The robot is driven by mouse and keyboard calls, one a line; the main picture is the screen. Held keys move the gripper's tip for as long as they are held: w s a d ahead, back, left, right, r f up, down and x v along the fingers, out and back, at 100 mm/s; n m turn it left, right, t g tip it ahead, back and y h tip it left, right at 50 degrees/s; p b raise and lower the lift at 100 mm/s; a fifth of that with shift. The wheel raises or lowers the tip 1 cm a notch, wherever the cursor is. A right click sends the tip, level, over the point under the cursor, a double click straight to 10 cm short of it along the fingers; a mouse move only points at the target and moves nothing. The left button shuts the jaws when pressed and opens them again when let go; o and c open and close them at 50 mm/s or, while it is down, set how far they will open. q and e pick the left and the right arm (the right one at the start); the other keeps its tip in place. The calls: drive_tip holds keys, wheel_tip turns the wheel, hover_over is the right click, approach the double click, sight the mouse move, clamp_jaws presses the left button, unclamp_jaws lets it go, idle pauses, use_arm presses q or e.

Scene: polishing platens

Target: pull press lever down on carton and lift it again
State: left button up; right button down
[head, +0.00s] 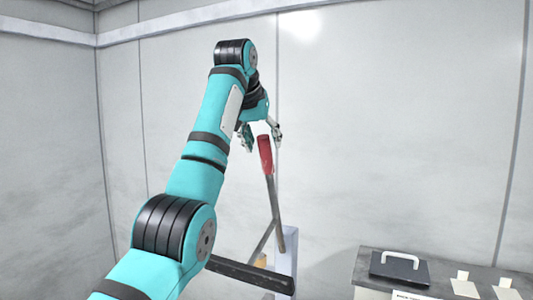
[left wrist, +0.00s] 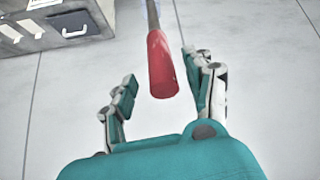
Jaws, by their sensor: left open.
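The press lever (head: 275,205) is a grey bar with a red handle (head: 265,155) at its top, standing steeply upward. My left gripper (head: 262,135) is open at the top of the red handle. In the left wrist view, the red handle (left wrist: 162,75) lies between the open fingers in the picture, with gaps on both sides; I cannot tell whether it touches either. A pale press column (head: 287,245) stands at the lever's lower end. A small tan patch (head: 262,260), possibly the carton, shows beside it, mostly hidden. My right gripper is not in view.
A grey cabinet (head: 455,262) at the lower right bears a black case with a white handle (head: 399,267) and pale cards (head: 464,286). A dark bar (head: 255,274) crosses low before the press. Plain wall panels stand behind.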

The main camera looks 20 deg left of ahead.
use_arm(q)
drive_tip(key=v, duration=0.6)
drive_tip(key=shift+w, duration=0.1)
drive_tip(key=shift+d, duration=0.1)
